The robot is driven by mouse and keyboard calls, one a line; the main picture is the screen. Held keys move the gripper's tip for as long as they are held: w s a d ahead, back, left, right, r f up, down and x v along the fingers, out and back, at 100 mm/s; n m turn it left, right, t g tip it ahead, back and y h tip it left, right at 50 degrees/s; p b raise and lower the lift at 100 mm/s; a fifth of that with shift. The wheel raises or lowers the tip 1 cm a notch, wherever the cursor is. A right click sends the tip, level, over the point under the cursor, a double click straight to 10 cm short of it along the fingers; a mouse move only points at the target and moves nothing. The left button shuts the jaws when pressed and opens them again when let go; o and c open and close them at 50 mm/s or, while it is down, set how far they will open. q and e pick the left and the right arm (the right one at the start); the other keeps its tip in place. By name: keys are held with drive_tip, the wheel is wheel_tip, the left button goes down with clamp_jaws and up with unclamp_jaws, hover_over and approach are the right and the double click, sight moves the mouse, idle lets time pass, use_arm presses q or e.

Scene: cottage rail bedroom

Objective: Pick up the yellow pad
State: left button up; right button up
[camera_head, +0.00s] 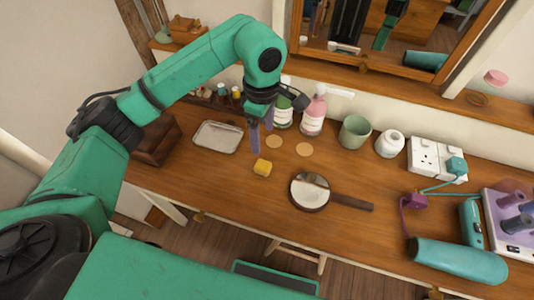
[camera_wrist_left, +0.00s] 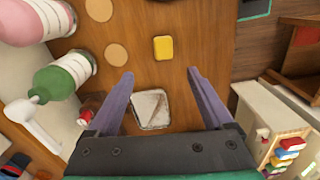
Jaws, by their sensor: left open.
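The yellow pad (camera_head: 262,167) is a small block lying on the wooden dressing table (camera_head: 238,199). In the left wrist view the yellow pad (camera_wrist_left: 163,48) lies beyond the fingertips, with bare wood around it. My left gripper (camera_head: 261,137) hangs above the table just behind and to the left of the pad in the head view. In the left wrist view the left gripper (camera_wrist_left: 160,76) has its two purple fingers apart and nothing between the tips. My right gripper is not in view.
Two round coasters (camera_head: 274,142) lie near the pad. A small metal tray (camera_head: 205,136) is left of it. A green bottle (camera_head: 284,114) and a pink bottle (camera_head: 314,116) stand behind. A handled mirror (camera_head: 309,195) lies to the right. Bare wood is in front.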

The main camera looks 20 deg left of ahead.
use_arm(q)
drive_tip(key=p, duration=0.2)
hover_over(263, 165)
drive_tip(key=f, duration=0.5)
drive_tip(key=shift+s+f, duration=0.3)
drive_tip(key=shift+f, duration=0.1)
drive_tip(key=f, duration=0.2)
drive_tip(key=f+p, duration=0.1)
drive_tip(key=f, duration=0.3)
drive_tip(key=shift+w+f+p, duration=0.25)
drive_tip(key=shift+f+p, duration=0.1)
drive_tip(key=shift+f, duration=0.15)
clamp_jaws()
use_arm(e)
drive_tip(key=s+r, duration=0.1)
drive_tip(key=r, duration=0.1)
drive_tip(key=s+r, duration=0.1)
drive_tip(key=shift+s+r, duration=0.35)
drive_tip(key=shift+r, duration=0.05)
use_arm(q)
drive_tip(key=shift+w, duration=0.1)
wheel_tip(263, 165, up, 20)
drive_tip(key=b, duration=0.3)
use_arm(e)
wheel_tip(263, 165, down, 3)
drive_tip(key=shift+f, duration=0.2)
